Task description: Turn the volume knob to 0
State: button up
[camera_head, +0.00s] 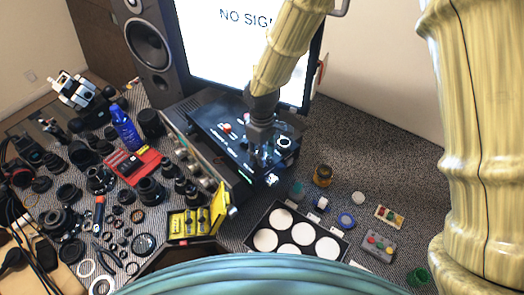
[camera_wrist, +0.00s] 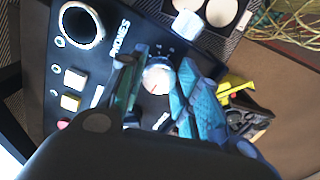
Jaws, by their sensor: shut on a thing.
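A dark control panel (camera_head: 215,132) lies in front of the monitor; its surface also fills the left of the wrist view (camera_wrist: 100,65). A round pale knob (camera_wrist: 158,76) with a thin pointer line stands on it, with small marks around it. My gripper (camera_head: 262,158) reaches down to the panel's right part. In the wrist view my gripper (camera_wrist: 160,88) has one finger on each side of the knob and is shut on it. I cannot read a volume label or the pointer's value. In the head view the knob is hidden by the fingers.
A yellow case (camera_head: 198,222) and a tray of white discs (camera_head: 296,236) stand in front. A speaker (camera_head: 150,45) and the monitor (camera_head: 225,40) stand behind. Many lens parts crowd the left.

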dwell(0.4)
jog(key=o, duration=1)
jog(key=shift+w+a, duration=0.1)
jog(key=shift+o, duration=0.2)
jog(key=shift+r, duration=0.1)
notch_tip(320, 180, up, 12)
jog(key=shift+f, duration=0.2)
